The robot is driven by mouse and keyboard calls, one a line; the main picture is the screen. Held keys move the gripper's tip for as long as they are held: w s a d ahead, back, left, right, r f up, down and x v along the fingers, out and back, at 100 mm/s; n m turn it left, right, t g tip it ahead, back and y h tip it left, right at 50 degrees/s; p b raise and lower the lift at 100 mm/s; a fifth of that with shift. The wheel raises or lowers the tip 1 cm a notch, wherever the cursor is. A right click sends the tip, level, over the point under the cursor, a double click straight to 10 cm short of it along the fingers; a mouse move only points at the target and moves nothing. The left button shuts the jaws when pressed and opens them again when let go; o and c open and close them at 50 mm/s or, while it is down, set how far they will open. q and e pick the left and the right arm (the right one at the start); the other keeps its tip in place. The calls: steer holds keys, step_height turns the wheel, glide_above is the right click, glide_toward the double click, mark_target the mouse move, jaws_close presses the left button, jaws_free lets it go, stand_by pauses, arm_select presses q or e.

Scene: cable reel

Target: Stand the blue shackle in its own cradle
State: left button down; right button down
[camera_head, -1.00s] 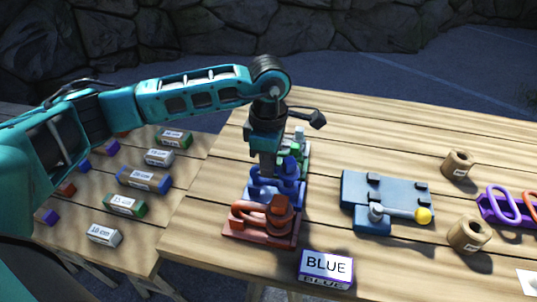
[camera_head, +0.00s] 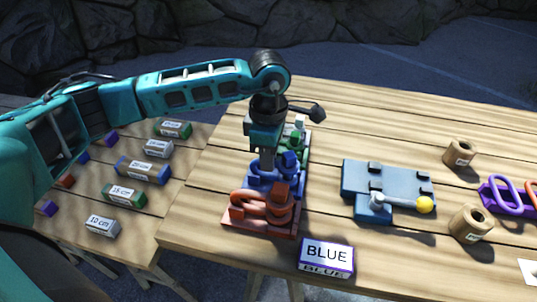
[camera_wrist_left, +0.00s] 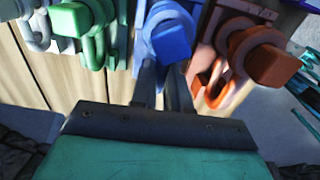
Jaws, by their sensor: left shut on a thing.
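My left gripper (camera_head: 267,162) points down at the row of coloured shackles and is shut on the blue shackle (camera_head: 274,178). The blue shackle is between the red and green ones, at its blue cradle; whether it is fully seated I cannot tell. In the left wrist view, the finger tips (camera_wrist_left: 163,72) meet just below a blue block-like head (camera_wrist_left: 170,38). The fingers hide part of the blue shackle there. My right gripper is not in view.
A red shackle (camera_head: 262,205) stands close in front, and a green one (camera_head: 295,146) close behind. To the right are a blue-grey fixture (camera_head: 352,180) with a yellow-knobbed lever, and two wooden spools (camera_head: 459,154). A BLUE sign block (camera_head: 326,256) is at the table's front.

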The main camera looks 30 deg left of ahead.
arm_select(q)
steer(key=shift+f, duration=0.25)
steer(key=c, duration=1)
jaws_free()
steer(key=shift+c, duration=0.2)
steer(key=shift+f, duration=0.1)
step_height(320, 180, up, 13)
steer(key=shift+b, duration=0.35)
